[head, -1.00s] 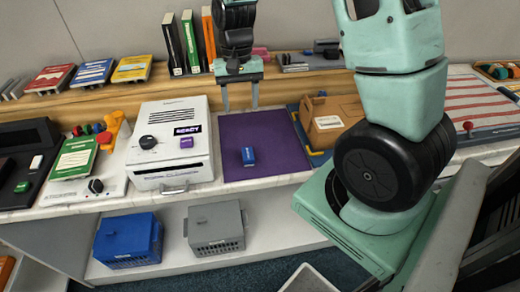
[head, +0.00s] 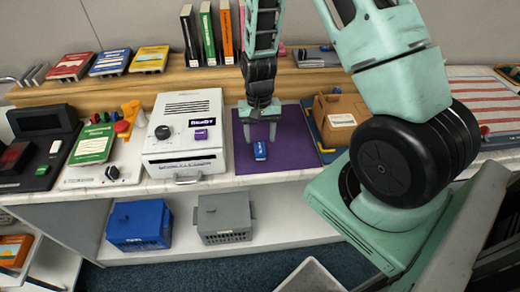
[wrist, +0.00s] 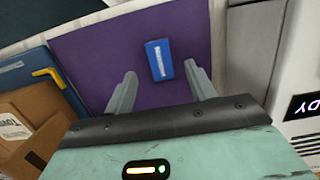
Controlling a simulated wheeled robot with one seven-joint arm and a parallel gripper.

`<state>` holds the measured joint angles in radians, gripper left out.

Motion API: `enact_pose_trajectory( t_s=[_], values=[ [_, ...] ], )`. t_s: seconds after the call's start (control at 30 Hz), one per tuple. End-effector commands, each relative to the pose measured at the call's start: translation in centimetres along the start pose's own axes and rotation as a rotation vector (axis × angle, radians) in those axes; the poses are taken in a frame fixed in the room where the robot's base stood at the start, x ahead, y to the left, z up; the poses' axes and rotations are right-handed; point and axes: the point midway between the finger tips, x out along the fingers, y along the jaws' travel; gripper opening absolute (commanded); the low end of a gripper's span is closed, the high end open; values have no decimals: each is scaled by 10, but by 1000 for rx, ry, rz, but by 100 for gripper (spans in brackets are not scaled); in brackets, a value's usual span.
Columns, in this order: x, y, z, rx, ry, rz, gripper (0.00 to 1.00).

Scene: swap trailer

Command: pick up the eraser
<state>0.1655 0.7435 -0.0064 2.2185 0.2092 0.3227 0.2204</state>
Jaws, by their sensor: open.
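The eraser is a small blue block with a white label. In the head view the eraser (head: 260,150) lies on a purple mat (head: 288,158) on the counter. My gripper (head: 261,133) hangs just above and behind it, fingers pointing down. In the wrist view the eraser (wrist: 159,60) lies ahead of and between the two fingers of my gripper (wrist: 160,84), closer to the right finger. The gripper is open and empty, and no contact with the eraser shows.
A white boxy machine (head: 185,108) stands left of the mat. A cardboard box (head: 345,108) stands to its right on a blue folder. Books (head: 205,35) line the raised wooden shelf behind. Bare purple mat surrounds the eraser.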

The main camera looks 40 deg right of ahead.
Motion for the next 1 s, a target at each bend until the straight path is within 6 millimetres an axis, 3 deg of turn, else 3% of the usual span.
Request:
enact_pose_trajectory(
  t_s=[0.33, 0.67, 0.83, 1.0],
  values=[
    [40, 0, -1, 0, -3, 1, 55],
    [45, -1, -1, 0, 0, 0, 55],
    [45, -1, -1, 0, 0, 0, 8],
    [45, -1, -1, 0, 0, 0, 4]
  ],
)
